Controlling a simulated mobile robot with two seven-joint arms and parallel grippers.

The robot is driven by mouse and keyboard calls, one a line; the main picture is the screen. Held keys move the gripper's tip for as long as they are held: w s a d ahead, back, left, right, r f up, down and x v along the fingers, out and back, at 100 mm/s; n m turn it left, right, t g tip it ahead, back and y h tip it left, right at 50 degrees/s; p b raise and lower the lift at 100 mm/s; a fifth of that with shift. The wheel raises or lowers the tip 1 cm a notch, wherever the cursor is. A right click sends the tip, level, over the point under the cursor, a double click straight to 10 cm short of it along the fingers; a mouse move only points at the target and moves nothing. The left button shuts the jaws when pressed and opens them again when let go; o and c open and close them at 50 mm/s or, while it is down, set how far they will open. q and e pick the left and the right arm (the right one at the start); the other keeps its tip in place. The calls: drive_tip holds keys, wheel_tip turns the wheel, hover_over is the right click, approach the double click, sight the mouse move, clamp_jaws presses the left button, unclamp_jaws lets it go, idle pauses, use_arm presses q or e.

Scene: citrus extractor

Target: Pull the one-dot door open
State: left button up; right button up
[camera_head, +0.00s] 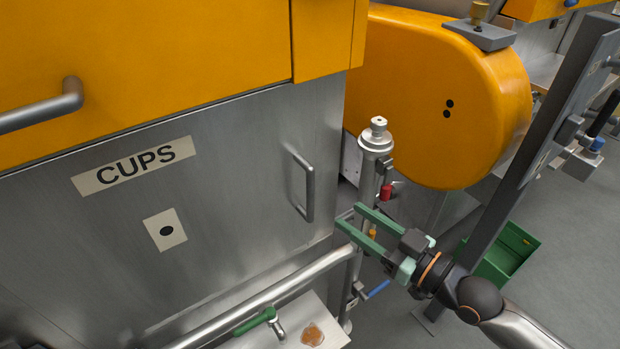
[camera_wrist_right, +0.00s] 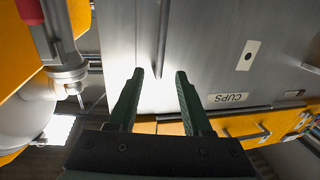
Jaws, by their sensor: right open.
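The one-dot door (camera_head: 235,215) is a flat steel panel with a CUPS label (camera_head: 134,165) and a plate with one black dot (camera_head: 166,230). It looks shut. Its upright bar handle (camera_head: 309,188) is near the door's right edge. My right gripper (camera_head: 349,214), with green fingers, is open and empty, a little to the right of the handle and apart from it. In the right wrist view the handle (camera_wrist_right: 161,45) lies ahead of the open fingers (camera_wrist_right: 160,72), roughly in line with the gap between them. My left gripper is not in view.
An orange housing with two dots (camera_head: 480,100) bulges out to the right. A vertical steel post (camera_head: 376,140) with a red knob stands beside the door. A steel rail (camera_head: 260,303) runs below the door. A green bin (camera_head: 510,250) is on the floor.

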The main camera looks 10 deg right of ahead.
sight(313, 190)
drive_tip(key=x, duration=1.1)
drive_tip(key=shift+w+a, duration=0.2)
drive_tip(key=shift+a, duration=0.05)
drive_tip(key=shift+c, duration=0.4)
clamp_jaws()
drive_tip(key=shift+r, duration=0.1)
idle(0.5)
